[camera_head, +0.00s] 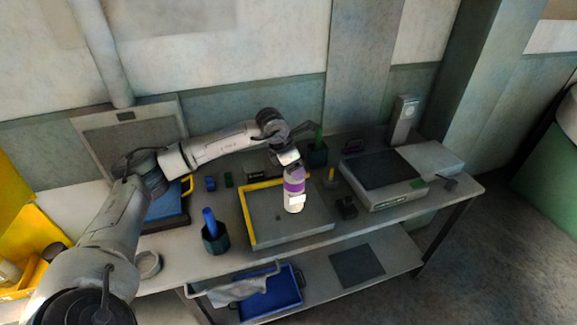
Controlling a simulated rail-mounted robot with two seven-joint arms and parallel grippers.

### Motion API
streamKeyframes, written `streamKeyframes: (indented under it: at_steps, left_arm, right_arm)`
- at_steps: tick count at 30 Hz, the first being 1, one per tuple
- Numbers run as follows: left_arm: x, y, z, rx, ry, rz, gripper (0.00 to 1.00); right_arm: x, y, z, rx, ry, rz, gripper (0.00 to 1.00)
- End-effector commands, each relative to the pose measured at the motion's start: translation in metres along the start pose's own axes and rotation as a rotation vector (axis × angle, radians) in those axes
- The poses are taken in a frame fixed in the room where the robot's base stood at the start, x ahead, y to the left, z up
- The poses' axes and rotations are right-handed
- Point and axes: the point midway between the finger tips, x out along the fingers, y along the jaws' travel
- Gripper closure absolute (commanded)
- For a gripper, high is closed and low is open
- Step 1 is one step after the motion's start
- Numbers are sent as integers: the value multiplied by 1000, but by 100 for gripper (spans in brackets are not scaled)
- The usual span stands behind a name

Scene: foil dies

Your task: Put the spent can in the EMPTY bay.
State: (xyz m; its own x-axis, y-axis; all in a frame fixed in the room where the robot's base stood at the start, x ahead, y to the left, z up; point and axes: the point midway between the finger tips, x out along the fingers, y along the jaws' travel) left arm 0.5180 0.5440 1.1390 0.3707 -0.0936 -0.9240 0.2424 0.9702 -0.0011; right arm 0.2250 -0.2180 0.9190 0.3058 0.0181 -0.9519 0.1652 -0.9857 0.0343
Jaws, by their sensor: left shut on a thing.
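A white can with a purple band (294,187) is held upright in my left gripper (289,161), which is shut on its top. The can is in front of, or over, the middle of a grey tray (262,234) with yellow edging on its left and back sides. I cannot tell whether its base touches the tray. No bay marked EMPTY can be read at this size. My right gripper is not in view.
A dark cup with a blue handle (214,238) stands left of the tray. A blue tray (271,294) lies on the lower shelf. Yellow bins (14,225) are at far left.

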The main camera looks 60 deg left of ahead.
Motion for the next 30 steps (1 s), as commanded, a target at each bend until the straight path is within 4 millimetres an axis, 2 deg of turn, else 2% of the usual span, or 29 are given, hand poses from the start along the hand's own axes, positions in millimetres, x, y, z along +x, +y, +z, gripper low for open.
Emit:
streamKeyframes:
  at_steps: [1, 6, 12, 18, 30]
  left_arm:
    - [-6, -10, 4, 5, -2, 1, 71]
    - [-19, -35, 12, 2, -3, 1, 71]
    - [-28, -53, 18, 0, -2, 0, 71]
    - [-31, -59, 19, -1, -1, 1, 71]
    - [-32, -60, 19, -1, -1, 1, 71]
  right_arm:
    - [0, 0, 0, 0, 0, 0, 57]
    - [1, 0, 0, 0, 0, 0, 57]
    - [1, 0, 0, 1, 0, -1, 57]
    - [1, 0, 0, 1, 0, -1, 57]
    - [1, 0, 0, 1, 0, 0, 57]
